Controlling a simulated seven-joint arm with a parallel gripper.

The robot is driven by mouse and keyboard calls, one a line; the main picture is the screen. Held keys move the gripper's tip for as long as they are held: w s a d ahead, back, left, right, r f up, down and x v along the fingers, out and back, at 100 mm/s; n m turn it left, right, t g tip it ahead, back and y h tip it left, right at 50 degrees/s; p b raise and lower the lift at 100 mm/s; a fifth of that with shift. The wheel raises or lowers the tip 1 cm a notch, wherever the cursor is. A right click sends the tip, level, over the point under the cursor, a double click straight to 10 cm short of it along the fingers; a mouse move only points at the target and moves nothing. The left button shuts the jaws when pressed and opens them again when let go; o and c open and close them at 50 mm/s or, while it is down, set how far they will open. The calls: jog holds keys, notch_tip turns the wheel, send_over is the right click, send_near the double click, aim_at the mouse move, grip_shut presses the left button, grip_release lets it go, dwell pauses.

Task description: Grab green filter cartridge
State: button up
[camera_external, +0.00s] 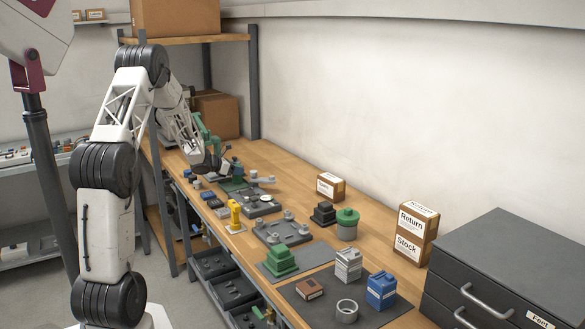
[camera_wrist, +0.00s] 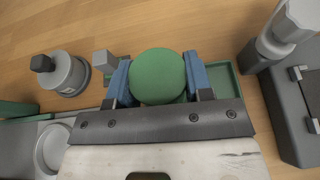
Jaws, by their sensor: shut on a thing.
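The green filter cartridge (camera_wrist: 157,76) shows as a round green top in the wrist view. My gripper (camera_wrist: 158,80) has its two blue fingers against the left and right sides of it and is shut on it. A green tray (camera_wrist: 226,82) shows beneath and to the right of the cartridge; I cannot tell whether they touch. In the outside view my gripper (camera_external: 228,163) is at the far part of the bench, over a green and grey fixture, and the cartridge is mostly hidden there.
A grey cylinder with a dark knob (camera_wrist: 62,72) stands left of my gripper, and a grey fixture (camera_wrist: 292,110) stands close on its right. Along the wooden bench (camera_external: 300,184) are grey plates, a green-capped canister (camera_external: 347,223), a green stepped block (camera_external: 282,260) and small boxes.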

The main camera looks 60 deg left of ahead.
jog(key=shift+r, duration=0.1)
jog(key=shift+r, duration=0.4)
notch_tip(320, 180, up, 3)
jog(key=shift+f, duration=0.1)
jog(key=s+d+r, duration=0.1)
jog(key=s+d, duration=1)
jog(key=shift+s, duration=0.4)
jog(key=shift+r, duration=0.1)
